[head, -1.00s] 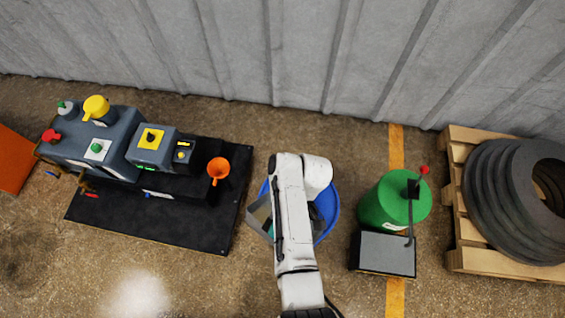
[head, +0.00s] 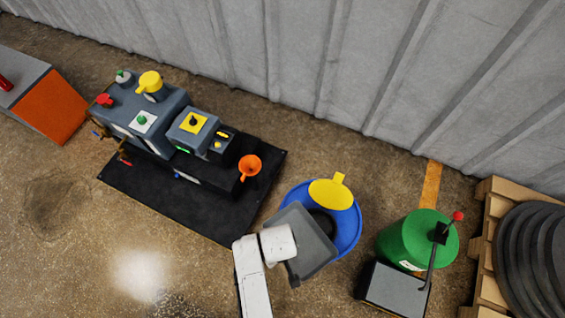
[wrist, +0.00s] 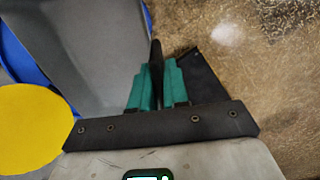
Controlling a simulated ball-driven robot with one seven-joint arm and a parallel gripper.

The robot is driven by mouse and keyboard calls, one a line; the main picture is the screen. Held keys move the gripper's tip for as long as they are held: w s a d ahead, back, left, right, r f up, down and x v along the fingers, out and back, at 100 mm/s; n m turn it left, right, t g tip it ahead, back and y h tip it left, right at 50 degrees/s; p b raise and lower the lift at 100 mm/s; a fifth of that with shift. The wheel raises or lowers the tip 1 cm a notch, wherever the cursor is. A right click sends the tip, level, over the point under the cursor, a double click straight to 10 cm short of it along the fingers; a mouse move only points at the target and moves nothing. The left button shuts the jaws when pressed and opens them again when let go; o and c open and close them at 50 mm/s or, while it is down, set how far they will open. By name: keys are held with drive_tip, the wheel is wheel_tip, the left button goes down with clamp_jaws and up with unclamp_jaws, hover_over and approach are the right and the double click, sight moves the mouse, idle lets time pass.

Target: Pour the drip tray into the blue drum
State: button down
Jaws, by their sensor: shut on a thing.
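The grey drip tray (head: 308,246) is over the near left part of the blue drum (head: 353,232) in the head view. Its inside looks plain grey; I cannot make out any liquid or its exact tilt. A dark opening in the drum top shows beyond the tray edge, beside a yellow round lid (head: 332,193). In the wrist view the teal fingers of my gripper (wrist: 156,80) are shut on the tray's dark handle (wrist: 156,58). The tray's grey wall (wrist: 95,55) is left of them, with the drum's blue rim (wrist: 15,50) beyond. My wrist hides the grip in the head view.
A green drum (head: 408,240) and a grey box (head: 395,288) stand right of the blue drum. A pallet (head: 487,270) with dark rings is further right. A machine on a black mat (head: 215,215), with an orange funnel (head: 249,166), is left. Floor at lower left is clear.

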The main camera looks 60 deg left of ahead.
drive_tip(key=shift+w+a+r+p, duration=0.1)
drive_tip(key=shift+r+p, duration=1.8)
drive_tip(key=shift+r, duration=0.7)
